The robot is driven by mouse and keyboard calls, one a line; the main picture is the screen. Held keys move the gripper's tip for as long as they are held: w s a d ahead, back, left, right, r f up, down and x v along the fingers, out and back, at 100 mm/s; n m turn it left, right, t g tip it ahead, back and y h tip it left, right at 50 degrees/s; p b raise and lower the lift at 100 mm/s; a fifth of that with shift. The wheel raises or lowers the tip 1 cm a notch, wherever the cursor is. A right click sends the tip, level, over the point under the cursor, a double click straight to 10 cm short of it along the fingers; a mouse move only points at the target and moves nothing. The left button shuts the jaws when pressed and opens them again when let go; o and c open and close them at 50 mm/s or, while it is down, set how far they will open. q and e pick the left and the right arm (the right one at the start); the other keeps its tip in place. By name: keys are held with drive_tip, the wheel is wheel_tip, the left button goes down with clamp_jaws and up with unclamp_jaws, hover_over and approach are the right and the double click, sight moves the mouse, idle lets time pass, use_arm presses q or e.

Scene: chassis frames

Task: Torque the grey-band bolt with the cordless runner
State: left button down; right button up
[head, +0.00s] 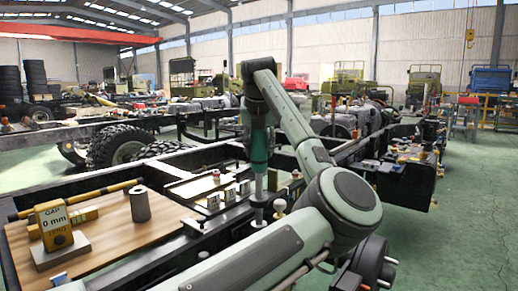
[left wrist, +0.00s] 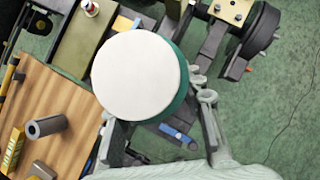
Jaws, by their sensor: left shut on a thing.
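The cordless runner (head: 260,152) is a teal upright cylinder with a grey shaft and socket pointing down over the chassis rail. My left gripper (head: 259,126) is shut on it. In the left wrist view the runner's round white end (left wrist: 137,75) fills the middle, and two grey fingers flank it. A pale-headed bolt or knob (head: 280,206) stands just right of the socket. A red-topped bolt (head: 216,175) stands farther left. I cannot tell which bolt has the grey band, or whether the socket touches one. My right gripper is not in view.
A wooden board (head: 110,239) at the left carries a yellow "GAP 0 mm" block (head: 54,224) and a grey cylinder (head: 140,204). A long yellow-and-black bar (head: 75,202) lies behind them. Chassis rails surround the work. Green floor (head: 465,220) is clear at the right.

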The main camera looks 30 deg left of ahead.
use_arm(q)
drive_tip(key=shift+s+f+b, duration=0.1)
drive_tip(key=shift+f+b, duration=0.35)
drive_tip(key=shift+f, duration=0.15)
idle(2.4)
drive_tip(key=shift+r, duration=0.2)
idle(0.5)
drive_tip(key=shift+r+p, duration=1.1)
drive_tip(key=shift+r, duration=0.45)
